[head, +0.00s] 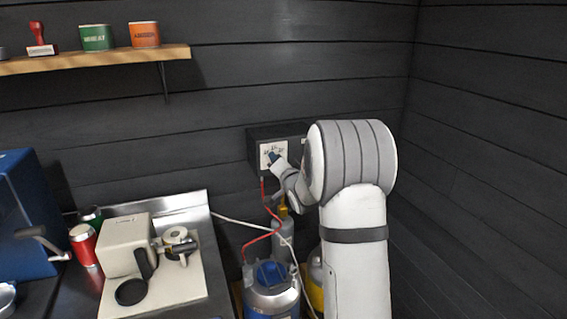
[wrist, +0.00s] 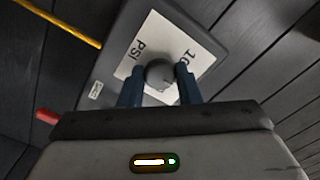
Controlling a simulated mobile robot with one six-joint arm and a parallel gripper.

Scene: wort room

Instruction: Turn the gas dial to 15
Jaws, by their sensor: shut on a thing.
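The gas dial is a small grey round knob (wrist: 159,74) on a white scale plate (wrist: 202,56), fixed to a dark box (head: 258,138) on the far wall. In the wrist view the plate shows "PSI" and part of a number starting "10". My gripper (wrist: 160,84) has its two blue fingers on either side of the knob, shut on it. In the head view my gripper (head: 273,157) is at the plate and covers part of it. The knob's pointer and its exact setting cannot be read.
A red hose (head: 263,190) hangs below the box toward a blue-topped keg (head: 272,290). A yellow cylinder (head: 315,285) stands beside it. A beige machine (head: 122,245) stands on the steel counter at left. A wooden shelf (head: 90,60) with tins is above.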

